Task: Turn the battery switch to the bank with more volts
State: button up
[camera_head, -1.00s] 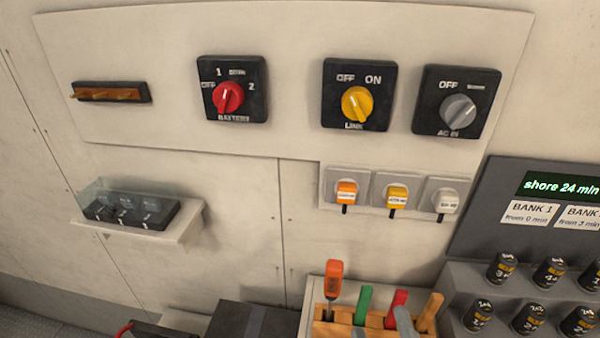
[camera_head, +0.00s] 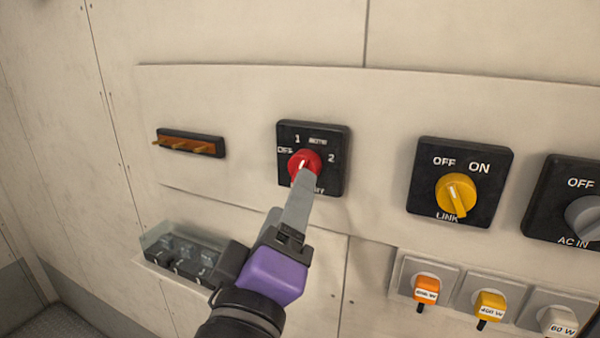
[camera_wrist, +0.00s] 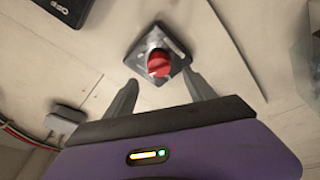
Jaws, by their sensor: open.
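The battery switch (camera_head: 337,178) is a black square plate with a red knob (camera_head: 307,159) on the wall panel. Its labels show OFF at left, 1 and BOTH above, and 2 at right. The knob's white mark is partly visible, but I cannot tell its exact setting. My gripper (camera_head: 304,181) is at the switch from below, its finger covering the lower part of the knob and label. In the wrist view the red knob (camera_wrist: 159,63) lies just beyond and between the two spread fingers (camera_wrist: 161,92), with nothing held. No voltage reading is in view.
A yellow LINK switch (camera_head: 457,194) and a grey AC IN switch (camera_head: 583,215) are to the right. A brass-pin strip (camera_head: 190,144) is at left. A clear-covered box (camera_head: 178,255) sits below left. Plugs in sockets, including an orange one (camera_head: 426,289), are lower right.

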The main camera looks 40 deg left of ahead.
jog(key=p+x, duration=0.1)
jog(key=x, duration=0.5)
jog(key=shift+p, duration=0.4)
jog(key=shift+w+r, duration=0.1)
jog(key=shift+w, duration=0.05)
jog(key=c, duration=1.3)
